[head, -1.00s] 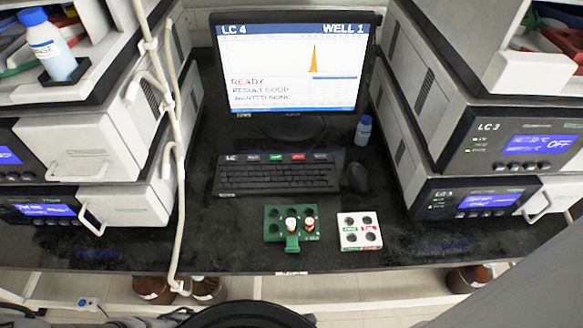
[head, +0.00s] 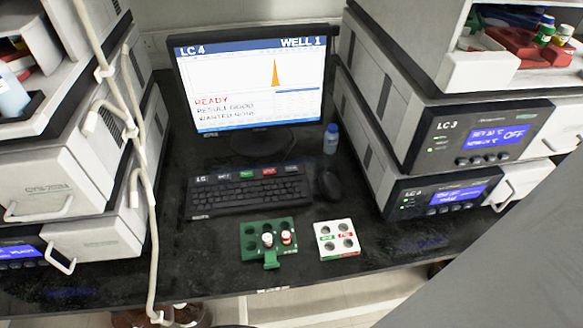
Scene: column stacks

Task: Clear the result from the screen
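The screen (head: 250,85) stands at the back middle of the bench in the head view. It reads LC 4, WELL 1, READY, RESULT GOOD and WANTED NONE, with one orange peak on a plot. The black keyboard (head: 248,192) lies in front of it, with a row of labelled keys along its top, among them a green one (head: 269,172) and a red one (head: 291,169). The key labels are too small to read surely. My gripper is not in view.
A green rack (head: 254,246) holding two capped vials and a white four-hole block (head: 337,239) sit near the bench's front edge. A mouse (head: 327,184) and blue bottle (head: 331,139) are right of the keyboard. Stacked instruments (head: 480,140) flank both sides; a pale hose (head: 144,200) hangs at left.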

